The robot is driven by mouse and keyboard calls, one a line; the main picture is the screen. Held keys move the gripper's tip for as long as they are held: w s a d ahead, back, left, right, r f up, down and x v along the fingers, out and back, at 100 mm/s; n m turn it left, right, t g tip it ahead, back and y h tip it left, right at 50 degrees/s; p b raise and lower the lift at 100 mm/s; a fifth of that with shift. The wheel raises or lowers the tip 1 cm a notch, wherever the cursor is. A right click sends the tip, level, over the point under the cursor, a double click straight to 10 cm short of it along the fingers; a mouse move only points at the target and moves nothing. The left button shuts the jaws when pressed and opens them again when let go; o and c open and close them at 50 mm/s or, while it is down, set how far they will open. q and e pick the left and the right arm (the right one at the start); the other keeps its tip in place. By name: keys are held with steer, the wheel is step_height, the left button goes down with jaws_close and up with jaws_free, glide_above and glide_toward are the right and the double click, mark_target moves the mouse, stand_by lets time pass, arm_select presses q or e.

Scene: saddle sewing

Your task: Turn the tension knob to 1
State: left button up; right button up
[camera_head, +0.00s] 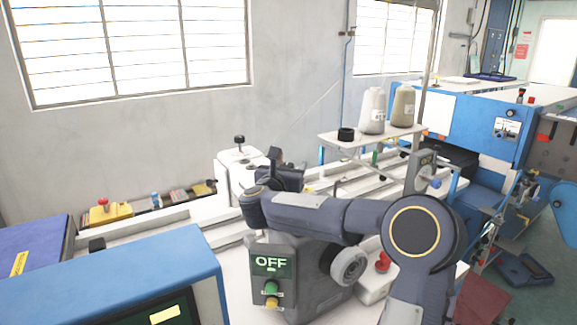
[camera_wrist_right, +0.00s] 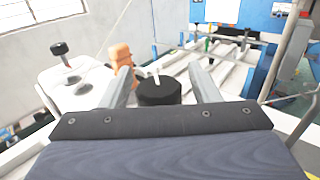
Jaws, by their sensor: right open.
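A round black knob (camera_wrist_right: 158,93) with a white pointer mark on top sits between the two fingers of my right gripper (camera_wrist_right: 163,85) in the right wrist view. It appears to be the tension knob; its number scale cannot be read. The fingers stand apart on either side of the knob, and I cannot tell whether they touch it. In the head view my right gripper (camera_head: 280,170) is at the white sewing machine head (camera_head: 236,172), and my arm hides the knob. My left gripper is not in view.
A black-topped post (camera_wrist_right: 60,50) and an orange-brown part (camera_wrist_right: 121,57) stand close by. A grey control box (camera_head: 272,263) reading OFF is below my arm. Thread cones (camera_head: 372,110) stand on a rack (camera_head: 345,139) at the right. A blue machine (camera_head: 180,270) is front left.

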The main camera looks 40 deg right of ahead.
steer(key=shift+c, duration=0.2)
steer(key=c, duration=1)
steer(key=shift+o, duration=0.2)
steer(key=shift+f+n+b, duration=0.15)
steer(key=shift+n+b, duration=0.15)
steer(key=shift+b, duration=0.45)
steer(key=n+t+y+b, duration=0.1)
steer(key=y+b, duration=0.1)
steer(key=n+t+y+b, duration=0.2)
steer(key=b, duration=0.1)
steer(key=n+t+y+b, duration=0.1)
steer(key=t+b, duration=0.1)
steer(key=shift+w+a+f+n+y, duration=0.2)
steer(key=shift+a+n+y, duration=0.1)
steer(key=shift+y, duration=0.1)
steer(key=shift+w+a+r+n+t+y+b, duration=0.15)
steer(key=shift+n+t+y+b, duration=0.25)
steer(key=shift+n+y+b, duration=0.3)
steer(key=shift+s+a+r+n+t+y+b, duration=0.1)
steer(key=shift+n+t+y+b, duration=0.35)
steer(key=shift+y, duration=0.45)
steer(key=shift+w+n+y+b, duration=0.1)
steer(key=shift+n+y+b, duration=0.15)
steer(key=shift+y+b, duration=0.15)
steer(key=shift+a+n+t+y, duration=0.15)
steer(key=shift+n+t+y, duration=0.15)
steer(key=shift+y, duration=0.2)
